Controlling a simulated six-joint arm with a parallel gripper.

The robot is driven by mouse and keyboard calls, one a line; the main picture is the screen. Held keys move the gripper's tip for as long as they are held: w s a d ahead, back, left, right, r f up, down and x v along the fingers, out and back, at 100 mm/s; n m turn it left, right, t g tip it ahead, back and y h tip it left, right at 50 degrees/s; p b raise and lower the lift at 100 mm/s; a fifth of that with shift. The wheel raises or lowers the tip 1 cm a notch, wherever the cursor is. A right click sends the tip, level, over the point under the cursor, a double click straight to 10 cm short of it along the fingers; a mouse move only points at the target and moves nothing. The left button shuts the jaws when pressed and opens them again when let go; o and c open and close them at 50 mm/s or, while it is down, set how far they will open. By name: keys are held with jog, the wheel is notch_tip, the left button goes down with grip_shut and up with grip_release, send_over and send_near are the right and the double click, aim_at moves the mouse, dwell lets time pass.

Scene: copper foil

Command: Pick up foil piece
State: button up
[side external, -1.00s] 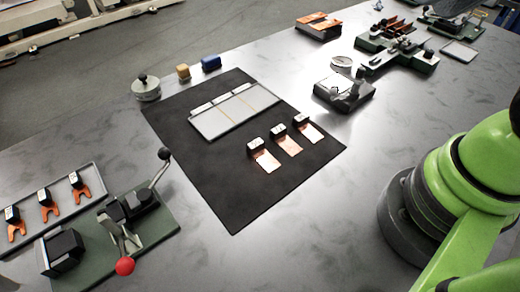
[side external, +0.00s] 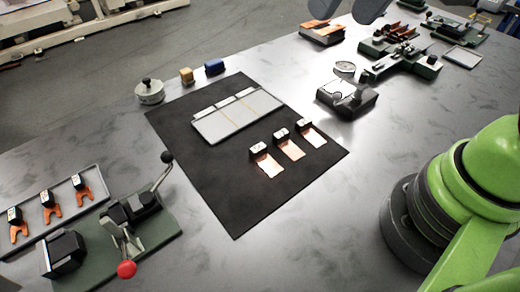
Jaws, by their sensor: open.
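Three flat copper foil pieces lie side by side on the black mat (side external: 225,190): a left one (side external: 268,167), a middle one (side external: 291,150) and a right one (side external: 313,137). Each has a small black block with a pale top at its upper end. More copper-coloured sheet lies on a dark block (side external: 321,34) at the top of the view. Two grey fingers of my gripper (side external: 346,12) show at the top edge, spread apart with nothing visible between them. They appear near that dark block; the rest of the gripper is out of frame.
A grey tray (side external: 238,117) lies on the mat. A lever device with a red knob (side external: 126,269) and a tray of forked copper parts (side external: 48,212) stand at left. A dial fixture (side external: 347,97) is right of the mat. Open table lies below the mat.

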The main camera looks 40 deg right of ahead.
jog(key=w+a+f+n+g+h, duration=0.1)
jog(key=w+a+f+g, duration=0.15)
jog(key=f, duration=0.35)
jog(key=w+a+f+n+g, duration=0.1)
jog(key=w+a+f, duration=0.2)
jog(key=w+f, duration=0.15)
send_over(260, 150)
jog(key=shift+g+h, duration=0.25)
jog(key=shift+h, duration=0.15)
notch_tip(260, 150, down, 11)
jog(key=shift+f, duration=3.15)
jog(key=c, duration=1)
jog(key=shift+r, duration=0.15)
